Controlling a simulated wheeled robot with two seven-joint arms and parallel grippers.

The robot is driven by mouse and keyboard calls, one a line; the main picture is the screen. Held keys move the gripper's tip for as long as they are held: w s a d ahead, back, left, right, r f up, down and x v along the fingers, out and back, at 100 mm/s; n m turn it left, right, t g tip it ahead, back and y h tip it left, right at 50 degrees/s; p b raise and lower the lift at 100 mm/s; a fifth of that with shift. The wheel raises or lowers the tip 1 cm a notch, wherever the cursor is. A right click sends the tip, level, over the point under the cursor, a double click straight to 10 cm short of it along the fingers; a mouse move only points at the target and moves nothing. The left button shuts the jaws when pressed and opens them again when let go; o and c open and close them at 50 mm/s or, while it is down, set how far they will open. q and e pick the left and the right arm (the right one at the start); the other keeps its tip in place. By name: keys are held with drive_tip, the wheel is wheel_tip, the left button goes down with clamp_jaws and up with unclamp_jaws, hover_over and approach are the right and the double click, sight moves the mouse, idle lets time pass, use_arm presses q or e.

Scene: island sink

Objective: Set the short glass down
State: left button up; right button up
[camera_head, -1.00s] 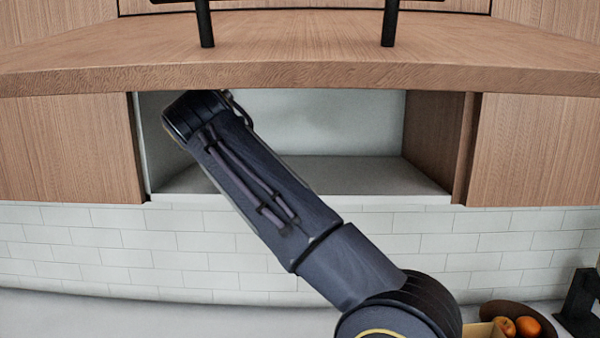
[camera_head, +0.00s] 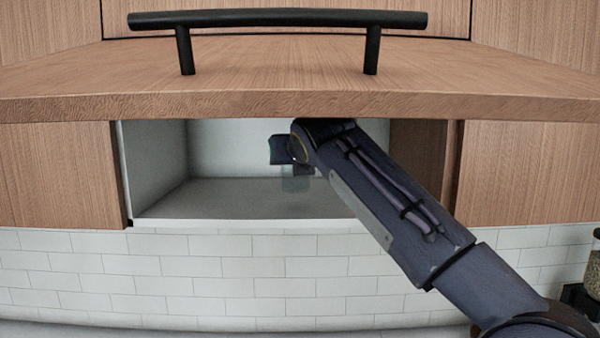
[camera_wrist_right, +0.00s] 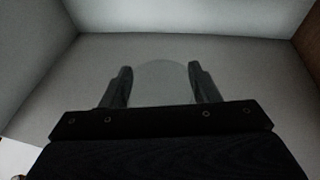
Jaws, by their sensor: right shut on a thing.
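The short glass (camera_head: 295,184) is clear and faint inside the open cabinet, below my right gripper (camera_head: 293,170). In the right wrist view the glass (camera_wrist_right: 160,78) shows as a pale round shape between the two fingers of my right gripper (camera_wrist_right: 160,90). The gripper is shut on it. The glass looks upright and is low near the cabinet floor (camera_head: 230,200); I cannot tell whether it touches. My right arm partly hides the right side of the cabinet. My left gripper is in neither view.
The raised wooden door (camera_head: 300,75) with a black bar handle (camera_head: 280,19) juts out above the opening. The cabinet floor is bare to the left of the glass. Side walls bound the opening. A jar (camera_head: 593,270) stands at the far right.

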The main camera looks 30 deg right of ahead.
drive_tip(key=shift+s+d+r, duration=0.1)
drive_tip(key=shift+s+d, duration=0.15)
drive_tip(key=shift+d, duration=0.5)
wheel_tip(320, 180, down, 3)
drive_tip(key=shift+a+r, duration=0.1)
drive_tip(key=shift+a+f, duration=0.1)
drive_tip(key=shift+f, duration=0.3)
drive_tip(key=shift+f, duration=0.1)
drive_tip(key=shift+f, duration=0.15)
drive_tip(key=o, duration=1.2)
